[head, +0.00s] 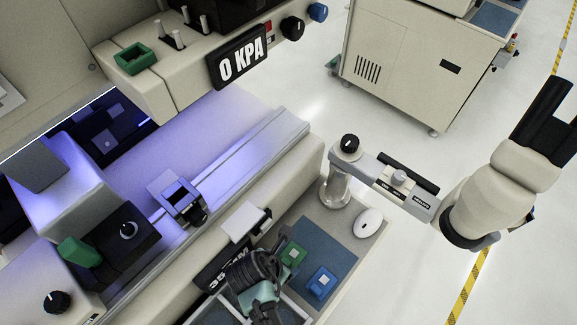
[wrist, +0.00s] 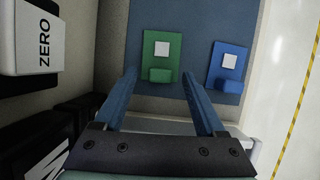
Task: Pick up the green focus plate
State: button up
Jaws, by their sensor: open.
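The green focus plate (wrist: 162,52) lies flat on a blue-grey mat in the wrist view, with a pale square on its face and a raised green block at its near end. It also shows in the head view (head: 294,253), just right of my dark wrist. My gripper (wrist: 158,76) is open and empty. Its two blue fingers point toward the plate, one to each side of its near end. I cannot tell how high the fingertips are above the mat.
A similar blue plate (wrist: 228,67) lies close to the right of the green one. A white block marked ZERO (wrist: 38,42) stands at the left. A white mouse (head: 368,223) and a microscope arm (head: 400,180) are beyond the mat (head: 330,246).

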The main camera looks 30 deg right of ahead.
jog(key=shift+d+f, duration=0.1)
jog(key=shift+f, duration=0.1)
grip_shut()
dwell(0.3)
